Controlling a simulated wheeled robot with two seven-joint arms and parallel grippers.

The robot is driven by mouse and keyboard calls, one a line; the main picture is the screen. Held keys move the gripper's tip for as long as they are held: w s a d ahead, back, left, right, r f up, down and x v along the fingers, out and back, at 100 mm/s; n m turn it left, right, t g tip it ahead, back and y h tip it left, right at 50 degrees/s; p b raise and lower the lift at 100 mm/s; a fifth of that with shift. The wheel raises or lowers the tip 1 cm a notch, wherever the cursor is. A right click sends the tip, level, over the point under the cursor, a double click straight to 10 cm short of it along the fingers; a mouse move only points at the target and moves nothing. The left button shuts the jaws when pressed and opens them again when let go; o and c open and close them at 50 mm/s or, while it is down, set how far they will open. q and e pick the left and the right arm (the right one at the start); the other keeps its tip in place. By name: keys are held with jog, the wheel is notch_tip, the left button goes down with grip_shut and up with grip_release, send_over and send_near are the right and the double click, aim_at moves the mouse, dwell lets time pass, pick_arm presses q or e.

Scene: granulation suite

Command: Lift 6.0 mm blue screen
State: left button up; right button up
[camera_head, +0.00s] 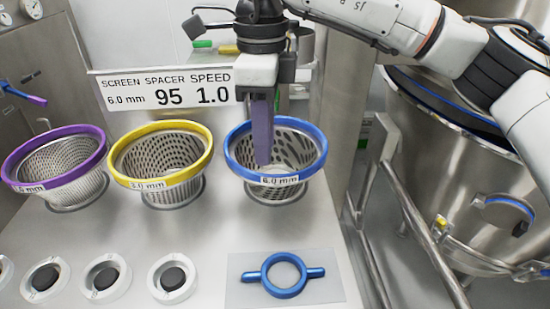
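The blue-rimmed screen (318,152), a perforated metal basket labelled 6.0 mm, stands upright at the right end of a row of three on the steel bench. My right gripper (263,155) points straight down over it. Its purple-grey finger crosses the far left part of the blue rim in the picture and ends in front of the basket's opening. The fingers overlap from this side, so I cannot tell whether they are apart or touching the rim. My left gripper is not in view.
A yellow-rimmed screen (163,181) and a purple-rimmed screen (67,182) stand to the left. A sign (160,94) reads 6.0 mm, 95, 1.0. A blue two-handled ring (284,291) lies in front, beside several round spacers (172,295). Steel rails and a vessel (455,190) stand right.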

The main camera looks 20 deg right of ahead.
jog(key=f, duration=0.4)
jog(key=shift+s+d+f, duration=0.2)
jog(key=shift+s+f, duration=0.05)
jog(key=shift+s, duration=0.1)
jog(key=shift+f, duration=0.55)
grip_shut()
jog(key=shift+w, duration=0.1)
dwell(0.5)
